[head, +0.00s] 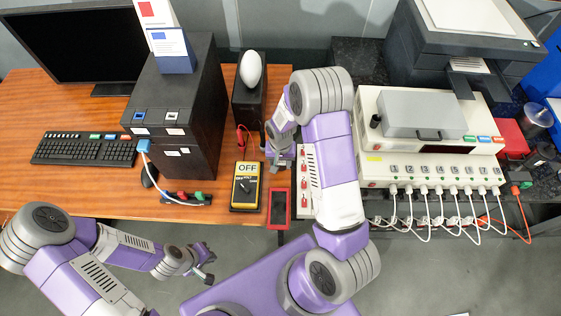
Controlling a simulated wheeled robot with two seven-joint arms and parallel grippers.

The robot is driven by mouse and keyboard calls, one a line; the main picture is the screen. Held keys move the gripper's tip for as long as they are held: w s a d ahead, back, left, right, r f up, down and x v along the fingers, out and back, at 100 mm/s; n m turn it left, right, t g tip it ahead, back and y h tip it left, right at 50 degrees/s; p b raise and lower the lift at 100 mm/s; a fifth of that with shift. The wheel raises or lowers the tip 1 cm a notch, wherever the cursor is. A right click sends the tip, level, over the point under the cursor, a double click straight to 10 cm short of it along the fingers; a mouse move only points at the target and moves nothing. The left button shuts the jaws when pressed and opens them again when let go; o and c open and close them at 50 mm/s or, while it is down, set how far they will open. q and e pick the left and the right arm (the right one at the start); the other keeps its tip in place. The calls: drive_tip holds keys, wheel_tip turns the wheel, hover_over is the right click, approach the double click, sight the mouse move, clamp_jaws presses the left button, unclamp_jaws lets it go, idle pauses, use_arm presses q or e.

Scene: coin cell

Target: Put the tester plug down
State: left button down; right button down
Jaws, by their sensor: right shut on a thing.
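My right gripper (279,164) points down at the table's front middle, behind the red-framed dark holder and right of the yellow tester (247,187), which is marked OFF. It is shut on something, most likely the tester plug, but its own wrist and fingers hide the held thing. A red lead end (241,138) shows just left of the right gripper, beside the black box. I cannot tell whether it joins the held plug. My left gripper (207,265) is empty in front of the table, over the floor, with its fingers apart.
The red-framed holder (280,208) lies at the table's front edge. A white strip with red switches (305,182) is right of the gripper. A black box (249,98) bears a white egg-shaped thing (250,69). A white multi-socket charger (430,170) stands right. A dark cabinet (190,110) stands left.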

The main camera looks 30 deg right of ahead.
sight(281, 162)
drive_tip(key=shift+f+b, duration=0.3)
drive_tip(key=shift+f, duration=0.15)
drive_tip(key=shift+c, duration=2.4)
unclamp_jaws()
drive_tip(key=shift+r, duration=0.15)
drive_tip(key=shift+r+p, duration=0.25)
drive_tip(key=shift+p, duration=0.1)
wheel_tip(281, 162, up, 13)
drive_tip(key=p, duration=0.2)
drive_tip(key=shift+f+p, duration=0.2)
drive_tip(key=shift+p, duration=0.2)
drive_tip(key=shift+s+f, duration=0.1)
